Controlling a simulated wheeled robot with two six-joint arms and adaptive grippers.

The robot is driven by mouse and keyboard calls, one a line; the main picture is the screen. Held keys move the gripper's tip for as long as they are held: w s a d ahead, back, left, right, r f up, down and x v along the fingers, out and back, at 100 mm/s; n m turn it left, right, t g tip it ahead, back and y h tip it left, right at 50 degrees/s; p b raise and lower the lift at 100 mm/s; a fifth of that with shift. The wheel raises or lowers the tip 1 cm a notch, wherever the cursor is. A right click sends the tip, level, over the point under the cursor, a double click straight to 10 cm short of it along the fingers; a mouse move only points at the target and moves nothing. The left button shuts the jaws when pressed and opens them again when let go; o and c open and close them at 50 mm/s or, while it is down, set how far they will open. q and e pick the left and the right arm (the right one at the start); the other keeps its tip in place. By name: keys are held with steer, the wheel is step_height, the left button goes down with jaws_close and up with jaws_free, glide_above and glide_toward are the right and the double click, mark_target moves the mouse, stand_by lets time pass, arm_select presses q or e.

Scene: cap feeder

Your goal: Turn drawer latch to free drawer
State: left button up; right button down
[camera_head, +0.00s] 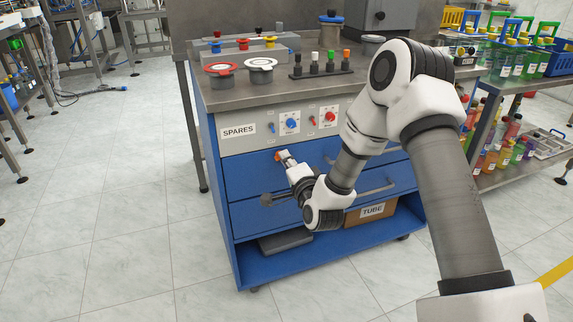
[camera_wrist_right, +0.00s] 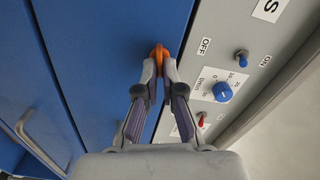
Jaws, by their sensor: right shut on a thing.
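The drawer latch is a small orange knob (camera_head: 278,156) on the upper blue drawer front (camera_head: 240,180), near its top edge. In the right wrist view the orange latch (camera_wrist_right: 159,50) shows between the fingertips. My right gripper (camera_head: 282,156) reaches it from the front. In the wrist view the right gripper (camera_wrist_right: 160,65) is shut on the latch, and its fingers cover part of it. The upper drawer looks closed. My left gripper is not in view.
Above the drawer, a grey panel has a blue knob (camera_head: 289,124), a red knob (camera_head: 330,117) and small switches. Drawer handles (camera_head: 376,187) stick out at the right. Jars and a peg rack (camera_head: 321,70) stand on the bench top. A TUBE box (camera_head: 372,211) sits on the shelf below.

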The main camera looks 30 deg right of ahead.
steer(key=shift+f+m+b, duration=0.15)
steer(key=shift+m+b, duration=0.45)
steer(key=shift+m, duration=0.6)
steer(key=c, duration=1.3)
jaws_free()
steer(key=v, duration=0.7)
steer(key=shift+s, duration=0.25)
